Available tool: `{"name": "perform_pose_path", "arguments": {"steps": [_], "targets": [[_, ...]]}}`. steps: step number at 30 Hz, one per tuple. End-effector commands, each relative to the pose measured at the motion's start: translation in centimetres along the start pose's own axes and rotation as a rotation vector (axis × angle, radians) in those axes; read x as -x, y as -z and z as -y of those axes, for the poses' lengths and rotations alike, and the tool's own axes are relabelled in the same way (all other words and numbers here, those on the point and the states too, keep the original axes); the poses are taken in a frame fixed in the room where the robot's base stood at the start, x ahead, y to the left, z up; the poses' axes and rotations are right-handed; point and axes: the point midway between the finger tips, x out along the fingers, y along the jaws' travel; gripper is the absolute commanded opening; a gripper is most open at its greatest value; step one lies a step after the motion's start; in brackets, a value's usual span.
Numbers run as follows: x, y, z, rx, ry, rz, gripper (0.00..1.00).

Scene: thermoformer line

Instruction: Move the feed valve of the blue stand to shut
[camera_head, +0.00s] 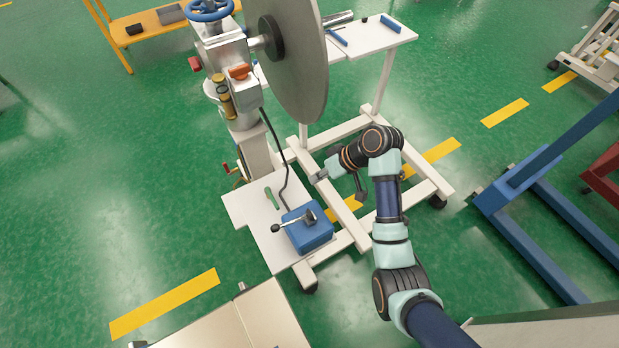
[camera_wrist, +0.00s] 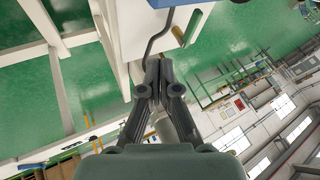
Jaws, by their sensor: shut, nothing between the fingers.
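A blue box-shaped stand (camera_head: 308,236) sits on the low white platform of the wheeled machine. On its top is a valve with a metal lever (camera_head: 293,222); the lever points left and ends in a dark ball knob. My gripper (camera_head: 319,177) is above and behind the blue stand, apart from it, with its fingers pointing left. In the wrist view my gripper (camera_wrist: 157,72) is shut and empty. A blue part, which looks like the stand (camera_wrist: 165,3), shows only at the top edge there; the valve lever is out of that view.
A green-handled tool (camera_head: 271,198) lies on the platform left of the stand, and also shows in the wrist view (camera_wrist: 188,28). A black cable (camera_head: 284,177) runs from the machine down to the stand. The machine's large grey disc (camera_head: 297,60) rises behind. White frame bars (camera_head: 340,212) lie below my gripper.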

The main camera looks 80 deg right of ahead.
Motion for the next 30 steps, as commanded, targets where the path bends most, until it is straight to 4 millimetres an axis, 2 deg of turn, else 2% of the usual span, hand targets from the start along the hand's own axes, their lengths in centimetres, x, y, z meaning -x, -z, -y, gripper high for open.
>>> {"name": "perform_pose_path", "arguments": {"steps": [13,14,16,17,20,21,23,24,27,30], "targets": [[0.0,0.0,0.0,0.000,0.000,0.000,0.00],[-0.1,0.1,0.2,0.005,-0.001,0.000,0.00],[-1.0,0.4,2.0,0.037,-0.010,0.001,0.00],[-1.6,0.6,3.3,0.059,-0.017,0.001,0.00],[-4.2,1.2,10.1,0.178,-0.048,-0.016,0.00],[-5.1,1.1,13.5,0.237,-0.060,-0.034,0.00],[-6.0,0.7,19.0,0.325,-0.071,-0.071,0.00],[-6.3,0.1,22.5,0.380,-0.072,-0.103,0.00],[-6.0,-2.1,30.9,0.504,-0.054,-0.193,0.00],[-4.4,-4.8,37.4,0.595,-0.013,-0.283,0.00]]}}
